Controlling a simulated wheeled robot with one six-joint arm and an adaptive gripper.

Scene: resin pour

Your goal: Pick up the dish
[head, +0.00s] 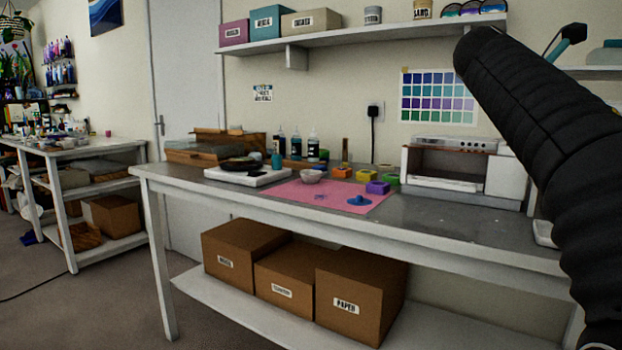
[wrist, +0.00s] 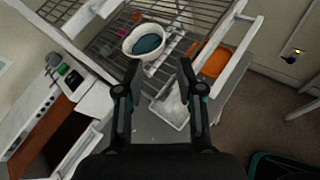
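A white rectangular dish (wrist: 172,108) lies on the grey worktop between and just beyond my fingers in the wrist view. In the head view, a white dish edge (head: 543,233) shows at the worktop's right end, partly hidden by my arm. A white bowl with dark blue inside (wrist: 148,42) is further ahead by a wire rack in the wrist view. My gripper (wrist: 159,75) is open, with nothing between its fingers. It is out of sight in the head view. I cannot tell whether it touches anything.
The wire rack (wrist: 195,14) fills the top of the wrist view, with an orange thing (wrist: 214,62) on or under it. A small white oven (head: 455,172) stands at the back of the worktop. A small bowl (head: 311,176) sits on a pink mat (head: 300,194).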

